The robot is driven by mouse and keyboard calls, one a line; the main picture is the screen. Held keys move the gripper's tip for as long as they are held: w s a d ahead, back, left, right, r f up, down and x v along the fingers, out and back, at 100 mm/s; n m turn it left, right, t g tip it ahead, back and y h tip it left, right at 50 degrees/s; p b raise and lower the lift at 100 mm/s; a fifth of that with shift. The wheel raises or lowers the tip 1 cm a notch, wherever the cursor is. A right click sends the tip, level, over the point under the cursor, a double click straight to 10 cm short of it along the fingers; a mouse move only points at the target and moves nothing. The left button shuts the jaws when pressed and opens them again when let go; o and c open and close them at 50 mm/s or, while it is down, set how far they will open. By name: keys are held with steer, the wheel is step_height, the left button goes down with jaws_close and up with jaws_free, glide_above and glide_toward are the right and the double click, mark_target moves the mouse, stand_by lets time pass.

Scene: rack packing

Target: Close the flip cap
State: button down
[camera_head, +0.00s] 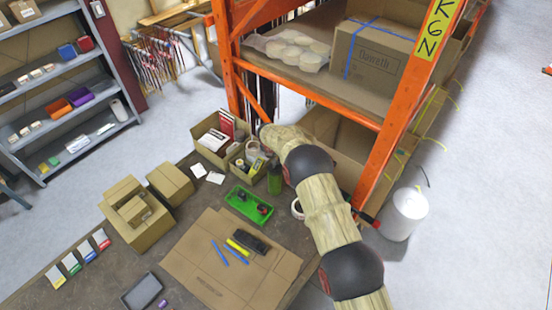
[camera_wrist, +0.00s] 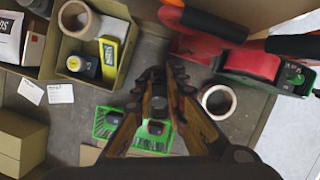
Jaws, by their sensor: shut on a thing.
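A dark green bottle (camera_head: 275,179) shows below the end of my arm in the head view, beside the cardboard bin and behind the green tray. Its top is hidden by my arm, so I cannot tell whether its flip cap is open. My gripper (camera_wrist: 166,76) is in the middle of the wrist view, its two fingers drawn close together around a narrow dark thing, which seems to be this bottle. The fingers cover most of it. In the head view the gripper is hidden behind my arm.
The green tray (camera_head: 236,200) holds dark items. Cardboard bins (camera_wrist: 123,52) with boxed goods stand to the left. A tape roll (camera_wrist: 216,101) and a red tape dispenser (camera_wrist: 250,66) lie to the right. An orange rack (camera_head: 380,155) rises close behind the arm.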

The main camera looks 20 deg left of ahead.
steer(key=c, duration=1.8)
jaws_free()
steer(key=shift+c, duration=0.2)
steer(key=v, duration=1.2)
steer(key=shift+f, duration=0.1)
